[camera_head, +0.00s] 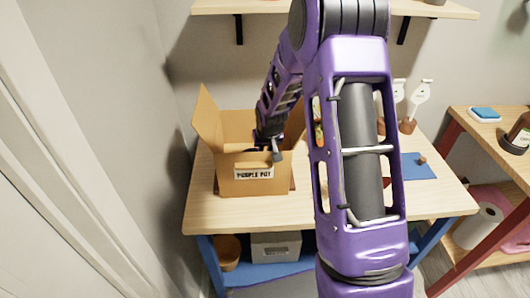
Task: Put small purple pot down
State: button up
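An open cardboard box (231,180) stands on the wooden table, with its flaps up and a label reading "PURPLE POT" on its front. My gripper (270,148) is at the box's opening, by the front rim, pointing down. Its fingers are small and dark here, and part of them is hidden by the box wall. I cannot see whether they are open or shut. I cannot make out the small purple pot; the inside of the box is mostly hidden by its front wall and my arm.
The table (430,201) has bare wood in front and at the right. A blue mat (418,167) lies right of my arm, with white-topped tools (420,94) behind it. A shelf (240,6) hangs above. A grey bin (276,246) sits below. A wall is close on the left.

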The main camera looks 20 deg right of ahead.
jog(key=shift+o, duration=1)
jog(key=shift+r+p, duration=0.55)
jog(key=v, duration=1.1)
jog(key=shift+s+r, duration=0.15)
jog(key=shift+r, duration=0.15)
